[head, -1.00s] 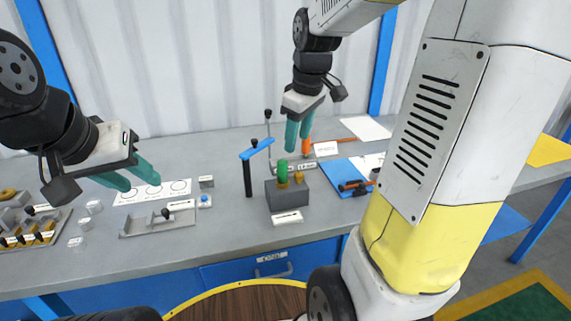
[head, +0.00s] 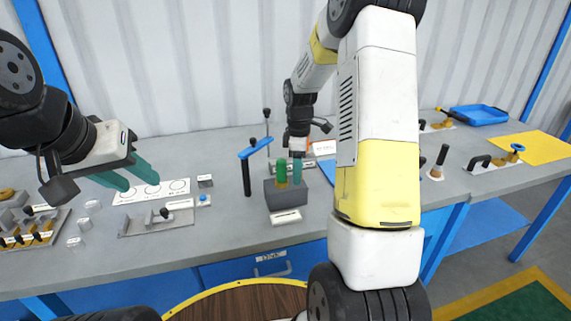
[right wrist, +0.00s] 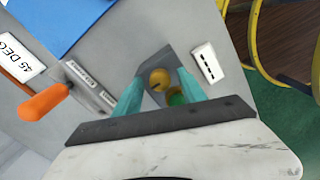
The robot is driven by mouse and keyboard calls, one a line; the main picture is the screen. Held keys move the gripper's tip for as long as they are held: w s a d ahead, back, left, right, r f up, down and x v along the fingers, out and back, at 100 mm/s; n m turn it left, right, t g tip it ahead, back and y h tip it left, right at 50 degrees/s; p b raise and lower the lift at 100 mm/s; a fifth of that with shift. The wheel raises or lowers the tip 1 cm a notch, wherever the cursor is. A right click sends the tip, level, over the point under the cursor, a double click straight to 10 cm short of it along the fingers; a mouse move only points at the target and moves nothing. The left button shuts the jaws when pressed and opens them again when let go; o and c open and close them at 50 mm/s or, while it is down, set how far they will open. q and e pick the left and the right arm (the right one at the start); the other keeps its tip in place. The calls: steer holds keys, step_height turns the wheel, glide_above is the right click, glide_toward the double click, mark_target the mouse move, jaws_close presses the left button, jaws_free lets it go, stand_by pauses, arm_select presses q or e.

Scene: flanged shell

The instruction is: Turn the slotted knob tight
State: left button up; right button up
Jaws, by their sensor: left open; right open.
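The slotted knob (right wrist: 160,78) is a round gold knob with a dark slot, on the grey block (head: 287,196). A green-topped knob (head: 282,173) stands beside it on the same block. My right gripper (head: 297,172) points down over the block, open. In the right wrist view its teal fingers (right wrist: 161,82) lie on either side of the gold knob, with a gap; whether they touch it I cannot tell. In the head view the fingers hide the gold knob. My left gripper (head: 130,178) is open and empty above the left part of the bench.
A blue-armed post (head: 247,172) stands just left of the block. An orange handle (right wrist: 47,102) lies close to the right gripper. A grey bracket (head: 158,220) and a tray of small parts (head: 30,230) are at left. A white label (head: 286,216) lies before the block.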

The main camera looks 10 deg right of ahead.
steer(key=shift+f, duration=0.6)
steer(key=shift+c, duration=0.2)
jaws_close()
